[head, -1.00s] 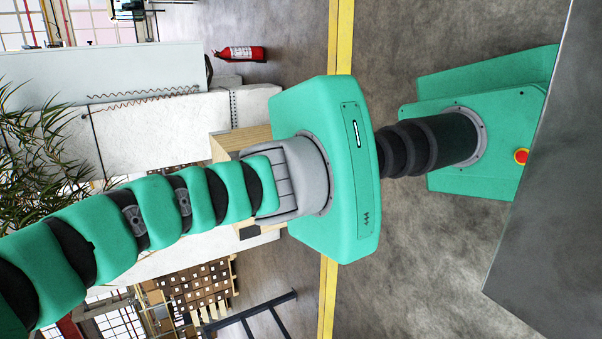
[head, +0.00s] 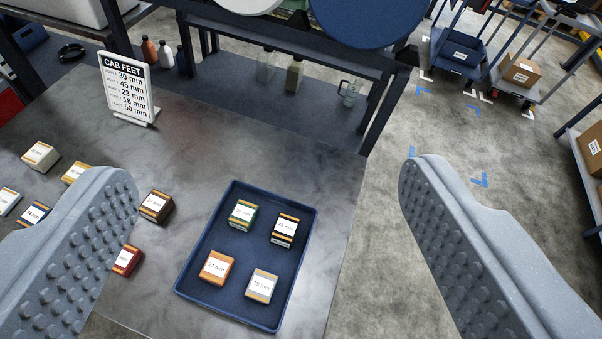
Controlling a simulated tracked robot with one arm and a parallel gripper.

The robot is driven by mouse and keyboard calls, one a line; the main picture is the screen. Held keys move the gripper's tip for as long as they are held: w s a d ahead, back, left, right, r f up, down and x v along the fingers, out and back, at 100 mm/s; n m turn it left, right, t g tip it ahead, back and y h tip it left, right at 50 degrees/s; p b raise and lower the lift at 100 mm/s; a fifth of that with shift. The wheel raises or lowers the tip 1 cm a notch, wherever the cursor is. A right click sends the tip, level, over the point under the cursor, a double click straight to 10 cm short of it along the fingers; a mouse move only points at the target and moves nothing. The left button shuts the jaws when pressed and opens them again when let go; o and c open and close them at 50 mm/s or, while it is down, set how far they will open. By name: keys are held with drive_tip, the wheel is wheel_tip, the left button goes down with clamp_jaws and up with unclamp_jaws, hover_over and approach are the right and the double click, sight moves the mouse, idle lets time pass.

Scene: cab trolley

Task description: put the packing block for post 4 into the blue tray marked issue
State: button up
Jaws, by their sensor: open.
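The blue tray (head: 191,257) lies on the grey table; no "issue" mark is visible on it. It holds a green block (head: 242,214) seemingly labelled 30 mm, a black-and-orange one (head: 285,229) 45 mm, an orange one (head: 216,267) 23 mm and a grey one (head: 261,285) 18 mm. The "CAB FEET" sign (head: 128,89) lists 30, 45, 23, 18 and 50 mm from the top; its post numbers are too small to read surely. My gripper (head: 270,172) is open and empty, its fingers wide apart above the table, framing the tray.
My left finger hides some table there. Bottles (head: 150,50) stand behind; floor lies right.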

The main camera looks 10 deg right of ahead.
drive_tip(key=shift+m+t, duration=0.8)
drive_tip(key=s+r, duration=0.1)
drive_tip(key=r, duration=0.1)
drive_tip(key=s+r, duration=0.2)
drive_tip(key=shift+s+d+r, duration=0.1)
drive_tip(key=shift+s+d, duration=0.05)
drive_tip(key=shift+d, duration=0.05)
